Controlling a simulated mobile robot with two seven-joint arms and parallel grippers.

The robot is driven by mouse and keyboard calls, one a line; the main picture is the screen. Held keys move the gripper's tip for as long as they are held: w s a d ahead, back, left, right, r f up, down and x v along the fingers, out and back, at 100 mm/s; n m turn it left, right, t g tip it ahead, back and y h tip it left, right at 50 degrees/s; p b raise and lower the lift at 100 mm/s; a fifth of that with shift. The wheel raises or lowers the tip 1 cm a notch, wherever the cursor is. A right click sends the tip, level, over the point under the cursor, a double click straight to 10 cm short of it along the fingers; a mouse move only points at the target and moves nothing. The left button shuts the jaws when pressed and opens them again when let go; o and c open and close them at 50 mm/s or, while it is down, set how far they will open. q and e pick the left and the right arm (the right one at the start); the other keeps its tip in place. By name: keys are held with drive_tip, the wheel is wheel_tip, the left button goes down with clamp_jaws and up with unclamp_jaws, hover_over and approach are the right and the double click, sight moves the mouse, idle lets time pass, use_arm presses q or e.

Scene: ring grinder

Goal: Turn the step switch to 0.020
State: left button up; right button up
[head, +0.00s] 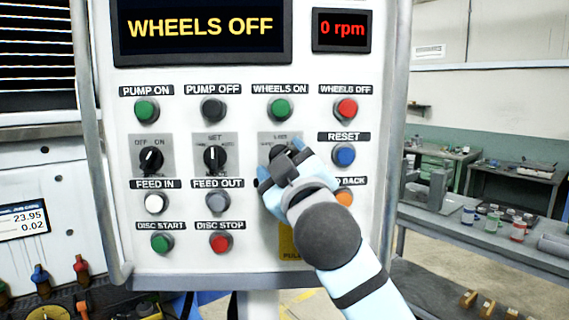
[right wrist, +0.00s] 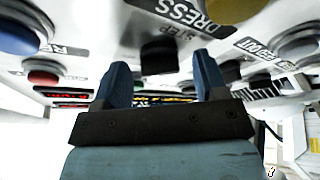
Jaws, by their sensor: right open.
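The step switch (head: 279,152) is the third rotary switch in its row on the white control panel, with a grey plate behind it. My right gripper (head: 280,160) is in front of it and hides much of its knob and markings. In the right wrist view the black knob (right wrist: 159,58) shows below a label reading STEP. The right gripper's two blue fingers (right wrist: 161,64) are apart, with the knob between their tips in that view. I cannot tell whether they touch it, nor which value it points to. My left gripper is out of view.
The display (head: 200,27) reads WHEELS OFF and the speed display (head: 342,29) reads 0 rpm. The blue RESET button (head: 344,155) and orange button (head: 345,197) are close right of the gripper.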

drive_tip(key=b+v, duration=0.2)
drive_tip(key=v, duration=1.1)
drive_tip(key=shift+s, duration=0.4)
drive_tip(key=shift+d+f, duration=0.1)
drive_tip(key=shift+f, duration=0.05)
